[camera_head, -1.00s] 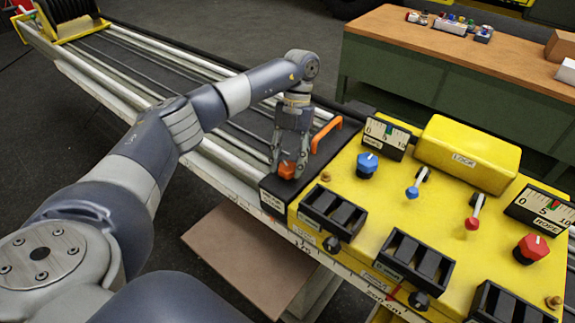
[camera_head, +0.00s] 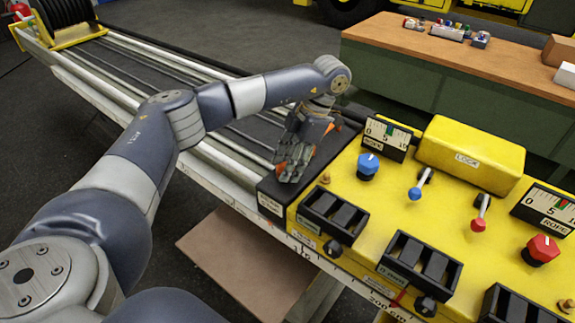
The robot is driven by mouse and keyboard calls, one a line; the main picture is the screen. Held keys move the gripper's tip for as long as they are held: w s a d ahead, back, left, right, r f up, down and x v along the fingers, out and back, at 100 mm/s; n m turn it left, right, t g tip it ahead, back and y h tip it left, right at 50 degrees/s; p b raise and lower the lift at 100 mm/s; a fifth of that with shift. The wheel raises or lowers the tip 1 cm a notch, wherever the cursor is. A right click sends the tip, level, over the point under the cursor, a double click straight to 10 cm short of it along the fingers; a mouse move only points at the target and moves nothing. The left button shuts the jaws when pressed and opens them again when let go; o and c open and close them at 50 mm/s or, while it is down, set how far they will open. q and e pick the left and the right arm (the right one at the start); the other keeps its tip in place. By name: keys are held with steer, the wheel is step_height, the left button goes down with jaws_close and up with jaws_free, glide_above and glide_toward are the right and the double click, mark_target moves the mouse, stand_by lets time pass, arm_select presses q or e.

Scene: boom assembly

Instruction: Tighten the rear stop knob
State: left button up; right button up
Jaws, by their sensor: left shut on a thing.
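The rear stop knob, a small orange knob (camera_head: 281,166), sits on the black block (camera_head: 284,194) at the left end of the yellow panel. My left gripper (camera_head: 289,171) points down over it, its fingers shut around the knob and hiding most of it. The orange handle (camera_head: 336,121) beside the knob is largely hidden behind my gripper. My right gripper is not in view.
The yellow control panel (camera_head: 400,205) carries a blue knob (camera_head: 368,166), a red knob (camera_head: 541,249), two levers, black switch boxes and gauges. The yellow LOCK box (camera_head: 470,155) stands at its back. Rails run to a cable drum (camera_head: 66,12) at upper left.

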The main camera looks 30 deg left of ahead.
arm_select(q)
steer(key=shift+m+t+y, duration=0.3)
steer(key=shift+m+t, duration=0.1)
steer(key=shift+m, duration=0.8)
steer(key=shift+d+b, duration=0.1)
steer(key=shift+b, duration=0.2)
steer(key=o, duration=1)
steer(key=v, duration=1.2)
steer(key=shift+r, duration=0.1)
